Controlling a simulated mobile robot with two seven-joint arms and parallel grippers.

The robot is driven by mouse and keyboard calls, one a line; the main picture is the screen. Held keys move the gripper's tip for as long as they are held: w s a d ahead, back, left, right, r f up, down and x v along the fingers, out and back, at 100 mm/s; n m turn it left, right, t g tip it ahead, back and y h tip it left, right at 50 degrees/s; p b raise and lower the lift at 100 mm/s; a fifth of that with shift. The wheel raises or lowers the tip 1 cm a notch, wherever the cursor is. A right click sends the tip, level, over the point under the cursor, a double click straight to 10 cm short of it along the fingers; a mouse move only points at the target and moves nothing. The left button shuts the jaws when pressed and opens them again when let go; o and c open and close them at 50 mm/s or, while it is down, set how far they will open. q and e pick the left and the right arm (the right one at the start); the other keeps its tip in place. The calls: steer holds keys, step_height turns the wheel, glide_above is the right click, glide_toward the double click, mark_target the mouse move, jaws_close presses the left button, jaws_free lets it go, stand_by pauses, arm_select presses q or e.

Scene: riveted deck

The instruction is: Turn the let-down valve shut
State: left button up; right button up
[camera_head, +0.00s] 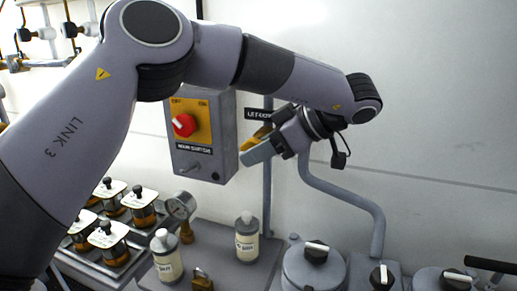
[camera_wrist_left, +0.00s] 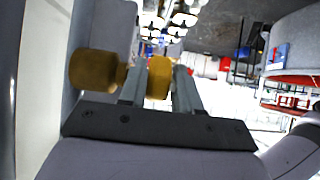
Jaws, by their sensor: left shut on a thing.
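The let-down valve shows as a brass-yellow handle (camera_head: 256,138) beside a vertical pipe, under a black label (camera_head: 258,114) partly covered by my arm. My left gripper (camera_head: 262,149) is at the valve, with its grey fingers on either side of the handle. In the left wrist view the yellow handle (camera_wrist_left: 159,77) sits between the two fingers of the left gripper (camera_wrist_left: 158,92), which is shut on it. A brass body (camera_wrist_left: 93,70) of the valve shows to the left of the fingers. The pipe joint behind the gripper is hidden. My right gripper is not in view.
A main switch box (camera_head: 203,150) with a red knob is on the wall just left of the gripper. Black-knobbed fittings (camera_head: 316,252) are at lower right.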

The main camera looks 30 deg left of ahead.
arm_select(q)
steer(key=shift+f+g+y, duration=0.1)
steer(key=shift+g+y, duration=0.2)
steer(key=shift+y, duration=0.2)
steer(key=o, duration=1)
steer(key=shift+c, duration=0.2)
steer(key=shift+d, duration=0.1)
